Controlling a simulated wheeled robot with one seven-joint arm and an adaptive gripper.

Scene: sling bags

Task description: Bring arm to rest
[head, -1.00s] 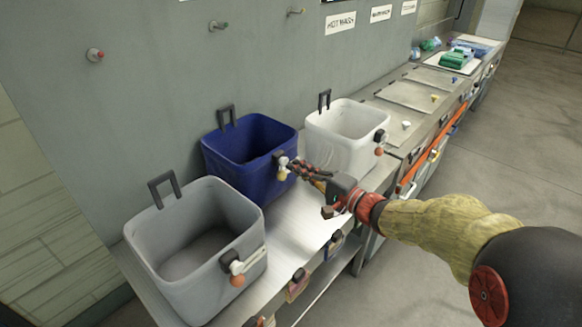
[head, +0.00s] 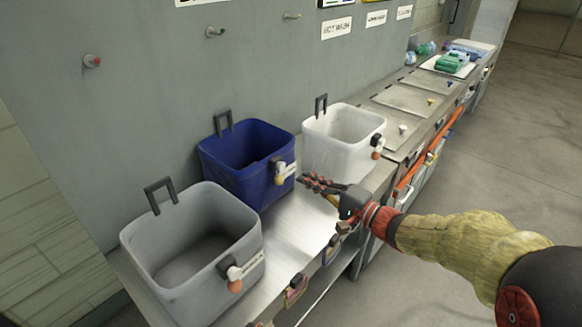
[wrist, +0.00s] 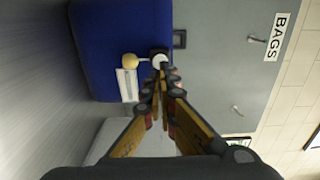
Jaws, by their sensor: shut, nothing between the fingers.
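My gripper (head: 305,180) is shut and empty in the head view. It is in front of the blue bin (head: 240,150), just right of the bin's tag and latch (head: 283,172), with a small gap in the picture. My arm reaches in from the lower right. In the wrist view my gripper's fingers (wrist: 160,82) meet at the tips. The blue bin (wrist: 105,35) is beyond them, and its yellow knob (wrist: 129,61) and white label (wrist: 127,86) show close to the fingertips. I cannot tell from this view whether they touch.
A grey bin (head: 190,250) stands at the front left and a white bin (head: 343,140) at the back right on the metal counter (head: 300,230). Pegs (head: 214,31) stick out of the wall. Lidded compartments (head: 410,100) continue along the counter. The floor (head: 500,165) at right is clear.

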